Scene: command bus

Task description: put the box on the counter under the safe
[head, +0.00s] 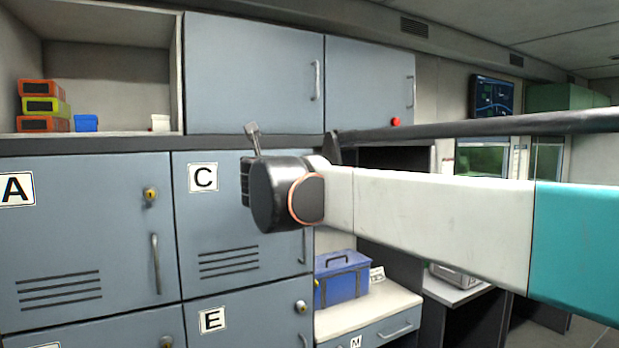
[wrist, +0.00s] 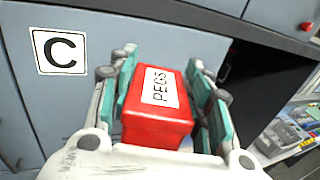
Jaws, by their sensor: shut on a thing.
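In the wrist view a red box (wrist: 158,122) with a white label reading PEGS sits between the fingers of my gripper (wrist: 172,92). The teal finger pads are on both sides of it, and the gripper is shut on it. In the head view my gripper (head: 252,140) is mostly hidden behind my wrist, in front of the locker door marked C, and the red box does not show. A white counter (head: 385,304) stands low, right of the lockers. I cannot make out for sure which thing is the safe.
A blue toolbox (head: 342,278) stands on the counter near the lockers. Blue-grey lockers (head: 85,230) fill the left, with wall cabinets (head: 255,80) above. A silver device (head: 453,277) sits on a lower surface at right. My arm hides much of the middle.

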